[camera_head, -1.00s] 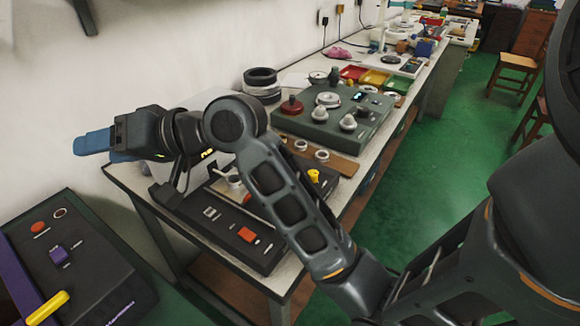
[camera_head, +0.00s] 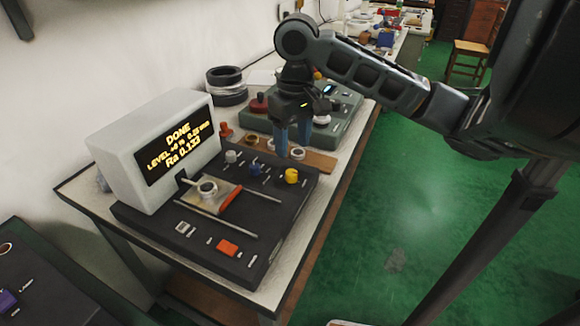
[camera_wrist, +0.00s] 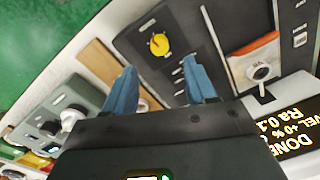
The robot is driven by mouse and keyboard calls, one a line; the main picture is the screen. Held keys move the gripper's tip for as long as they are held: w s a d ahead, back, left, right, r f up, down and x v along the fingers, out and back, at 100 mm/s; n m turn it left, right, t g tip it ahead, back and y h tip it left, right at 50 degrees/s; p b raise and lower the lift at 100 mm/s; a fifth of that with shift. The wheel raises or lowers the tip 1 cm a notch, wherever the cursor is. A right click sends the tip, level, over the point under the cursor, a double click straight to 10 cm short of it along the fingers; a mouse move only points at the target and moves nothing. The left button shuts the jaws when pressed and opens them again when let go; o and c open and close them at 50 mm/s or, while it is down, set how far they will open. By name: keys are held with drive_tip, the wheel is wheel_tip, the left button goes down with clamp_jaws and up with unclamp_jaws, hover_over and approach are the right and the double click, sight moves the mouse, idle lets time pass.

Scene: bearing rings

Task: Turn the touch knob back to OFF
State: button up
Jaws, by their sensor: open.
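The labels are too small to read, so I cannot tell which is the touch knob. The yellow knob also shows in the wrist view (camera_wrist: 159,44), with a dark pointer mark on its face. My gripper (camera_head: 293,146) points down, open and empty, with blue fingers above the panel's far edge near the yellow knob. In the wrist view the fingertips (camera_wrist: 159,68) stand apart, either side of the yellow knob's line.
A white box with a display (camera_head: 178,142) reading DONE and Ra 0.133 stands at the panel's back left. A metal ring (camera_head: 207,189) sits on the panel's stage beside a red-orange bar (camera_head: 231,202). A brown board with rings (camera_head: 317,160) and a green device (camera_head: 345,115) lie beyond.

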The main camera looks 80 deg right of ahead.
sight(291, 172)
wheel_tip(291, 172, down, 8)
drive_tip(key=shift+a+r, duration=0.1)
drive_tip(key=shift+r, duration=0.1)
idle(0.3)
drive_tip(key=shift+w, duration=0.1)
clamp_jaws()
